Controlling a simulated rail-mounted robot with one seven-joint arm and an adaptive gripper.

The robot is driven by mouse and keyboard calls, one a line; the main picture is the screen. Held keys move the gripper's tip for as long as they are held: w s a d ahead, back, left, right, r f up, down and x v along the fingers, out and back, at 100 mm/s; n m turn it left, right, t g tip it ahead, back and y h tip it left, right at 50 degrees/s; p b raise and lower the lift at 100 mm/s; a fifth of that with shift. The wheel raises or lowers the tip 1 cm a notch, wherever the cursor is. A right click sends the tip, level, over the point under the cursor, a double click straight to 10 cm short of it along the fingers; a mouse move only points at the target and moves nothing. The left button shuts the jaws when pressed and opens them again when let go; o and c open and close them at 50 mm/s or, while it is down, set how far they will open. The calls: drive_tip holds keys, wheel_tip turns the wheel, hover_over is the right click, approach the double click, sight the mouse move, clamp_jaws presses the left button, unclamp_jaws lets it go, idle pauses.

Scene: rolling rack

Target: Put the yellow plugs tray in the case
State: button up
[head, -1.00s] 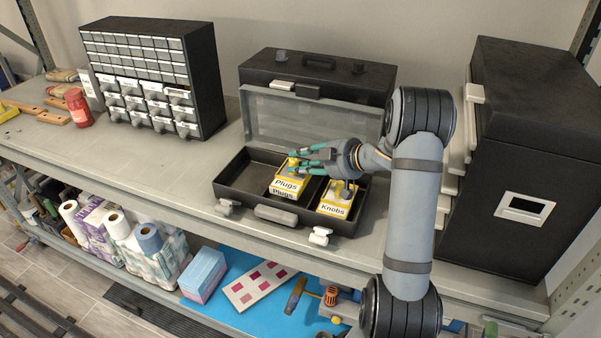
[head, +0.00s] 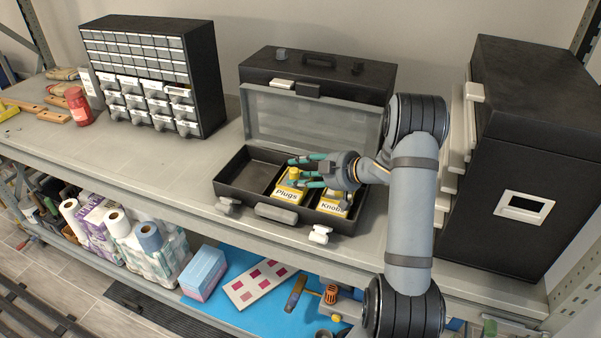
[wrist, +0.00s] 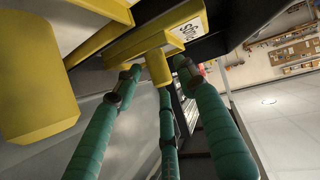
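The yellow plugs tray (head: 286,192) sits inside the open black case (head: 235,190), in the middle, left of the yellow knobs tray (head: 334,205). Its label faces the front, and a yellow knob (head: 294,173) stands up from it. My gripper (head: 295,172) has teal fingers spread around this knob. In the wrist view the fingertips (wrist: 158,75) stand apart on either side of a yellow stem (wrist: 159,69), with visible gaps. The labelled yellow tray (wrist: 185,28) is beyond them. My gripper partly hides the knobs tray in the head view.
The case's raised lid (head: 310,120) stands behind my gripper. A black toolbox (head: 330,75) is behind it. A black drawer cabinet (head: 540,150) stands right, and a small-drawer organizer (head: 150,75) left. The case's left compartment is empty. The shelf between organizer and case is clear.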

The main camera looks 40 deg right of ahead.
drive_tip(key=shift+r, duration=0.2)
drive_tip(key=b+v, duration=0.1)
drive_tip(key=v, duration=0.6)
drive_tip(key=shift+s+r, duration=0.1)
drive_tip(key=shift+s, duration=0.15)
